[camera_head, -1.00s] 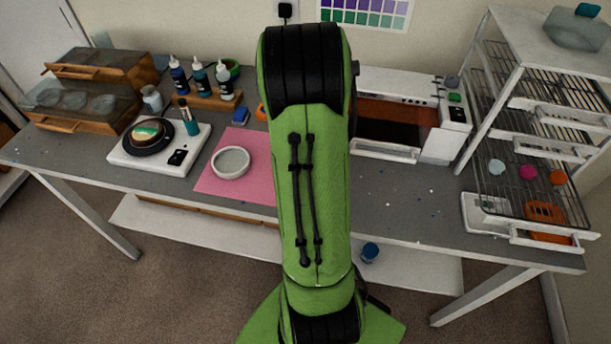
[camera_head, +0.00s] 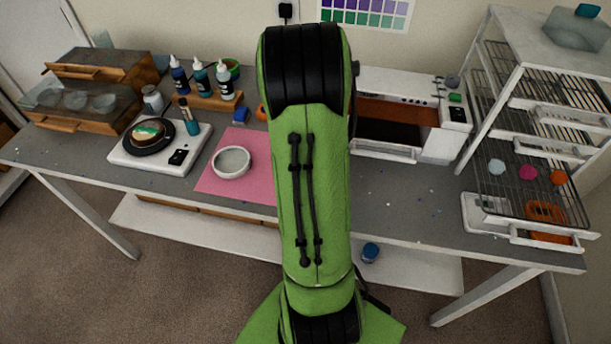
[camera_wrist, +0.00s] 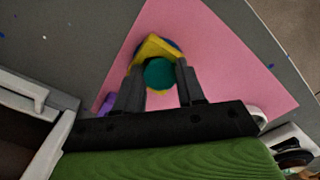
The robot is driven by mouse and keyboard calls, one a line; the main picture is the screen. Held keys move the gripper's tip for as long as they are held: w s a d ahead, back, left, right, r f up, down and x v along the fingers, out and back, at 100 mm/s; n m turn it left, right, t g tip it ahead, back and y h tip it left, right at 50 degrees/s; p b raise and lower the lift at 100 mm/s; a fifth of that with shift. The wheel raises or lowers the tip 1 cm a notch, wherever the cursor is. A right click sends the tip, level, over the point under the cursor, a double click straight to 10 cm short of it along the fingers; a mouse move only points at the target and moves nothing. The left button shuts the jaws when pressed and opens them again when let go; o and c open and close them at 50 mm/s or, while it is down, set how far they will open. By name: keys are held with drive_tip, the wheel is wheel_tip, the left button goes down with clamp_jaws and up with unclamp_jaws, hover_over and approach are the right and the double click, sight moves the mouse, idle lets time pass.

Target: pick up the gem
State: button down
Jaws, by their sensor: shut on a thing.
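In the wrist view, my gripper (camera_wrist: 159,82) is over a pink mat (camera_wrist: 215,45), with a finger on either side of a round teal piece that I take to be the gem (camera_wrist: 159,73). The jaws are shut on it. A yellow piece (camera_wrist: 152,47) with blue at its edges lies around or under the gem; I cannot tell if they touch. In the head view my own arm hides the gripper and the gem.
A white bowl (camera_head: 231,163) stands on the mat's left part. A purple thing (camera_wrist: 106,103) lies near the gripper.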

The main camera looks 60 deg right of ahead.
drive_tip(key=shift+s+f, duration=0.3)
drive_tip(key=shift+f, duration=0.05)
wheel_tip(320, 180, up, 10)
drive_tip(key=p, duration=0.2)
drive_tip(key=shift+w+d, duration=0.25)
drive_tip(key=shift+r, duration=0.15)
